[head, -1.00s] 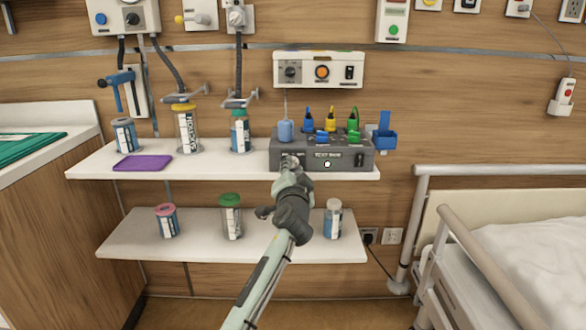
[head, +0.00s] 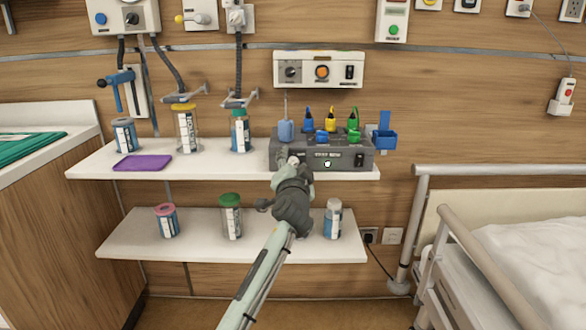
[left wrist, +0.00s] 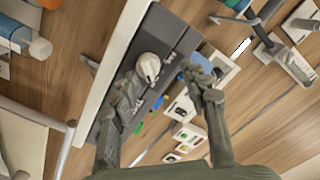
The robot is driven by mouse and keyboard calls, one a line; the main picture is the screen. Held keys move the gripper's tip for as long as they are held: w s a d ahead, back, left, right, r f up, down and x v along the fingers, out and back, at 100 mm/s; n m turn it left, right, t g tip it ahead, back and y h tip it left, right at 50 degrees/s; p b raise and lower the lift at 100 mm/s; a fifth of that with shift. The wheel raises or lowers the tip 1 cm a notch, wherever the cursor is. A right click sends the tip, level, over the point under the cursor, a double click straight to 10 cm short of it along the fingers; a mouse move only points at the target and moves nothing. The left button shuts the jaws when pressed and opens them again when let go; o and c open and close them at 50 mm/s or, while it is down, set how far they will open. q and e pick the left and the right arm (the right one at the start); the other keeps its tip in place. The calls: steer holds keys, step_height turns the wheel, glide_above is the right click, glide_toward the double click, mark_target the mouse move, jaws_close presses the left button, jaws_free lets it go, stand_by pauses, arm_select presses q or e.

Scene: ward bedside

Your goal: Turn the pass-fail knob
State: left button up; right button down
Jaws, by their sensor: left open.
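The grey test box (head: 345,158) stands on the right part of the upper shelf. It also shows tilted in the left wrist view (left wrist: 174,38). A pale round knob (left wrist: 148,67) sits on its front face, left of the middle; its label is too small to read. My left gripper (head: 285,166) is in front of the box's left part and hides some of its front. In the left wrist view its two fingers (left wrist: 166,82) are spread, with the knob seen in the gap between them. I cannot tell whether they touch it. My right gripper is not in view.
Blue, yellow and green items (head: 330,122) stand on the box, and a blue holder (head: 384,136) is beside it. Jars and a purple pad (head: 142,162) are on the upper shelf (head: 215,168). More jars stand on the lower shelf (head: 190,247). A bed rail (head: 480,250) is at right.

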arm_select(q)
step_height(320, 180, up, 8)
steer(key=shift+r, duration=0.25)
